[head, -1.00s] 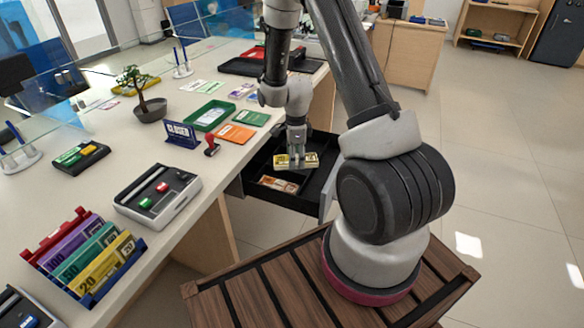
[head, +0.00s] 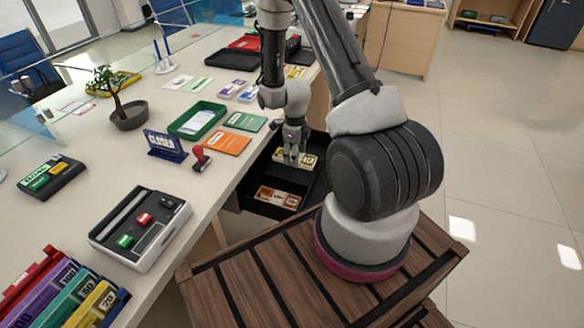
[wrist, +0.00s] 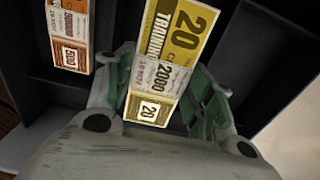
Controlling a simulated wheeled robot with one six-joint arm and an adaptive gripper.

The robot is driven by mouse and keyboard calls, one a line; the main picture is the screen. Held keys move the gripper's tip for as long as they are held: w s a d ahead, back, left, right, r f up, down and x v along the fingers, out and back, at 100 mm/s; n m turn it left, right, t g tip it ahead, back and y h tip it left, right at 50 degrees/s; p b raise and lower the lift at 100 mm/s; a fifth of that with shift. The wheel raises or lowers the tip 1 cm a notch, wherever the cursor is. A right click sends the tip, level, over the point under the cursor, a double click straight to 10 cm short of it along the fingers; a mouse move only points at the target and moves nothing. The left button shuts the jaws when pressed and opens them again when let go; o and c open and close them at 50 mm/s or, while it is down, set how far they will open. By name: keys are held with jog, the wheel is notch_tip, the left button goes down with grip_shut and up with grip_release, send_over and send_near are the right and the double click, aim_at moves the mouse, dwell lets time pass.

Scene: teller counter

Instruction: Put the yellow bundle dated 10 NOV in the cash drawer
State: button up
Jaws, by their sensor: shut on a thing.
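My gripper (head: 291,155) is shut on a yellow bundle (head: 309,161). In the wrist view the bundle (wrist: 181,35) lies lengthwise between the fingers, showing "20", "TRAINING" and a pale band marked "2000". The band's small date print is too blurred to read surely. The open black cash drawer (head: 262,170) is below and around the gripper, and its dark dividers (wrist: 262,45) show in the wrist view. The bundle is over or inside the drawer's far section; I cannot tell whether it touches the floor.
An orange-brown bundle (head: 278,197) lies in the drawer's near section. The counter (head: 215,185) edge runs along the left. On it stand a red stamp (head: 201,158), a CLOSED sign (head: 165,146), a green tray (head: 196,120) and a rack of bundles (head: 70,300).

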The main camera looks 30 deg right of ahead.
aim_at(294, 175)
notch_tip(294, 175, down, 7)
dwell(0.3)
jog(key=o, duration=1.1)
jog(key=shift+f, duration=0.15)
jog(key=shift+c, duration=0.2)
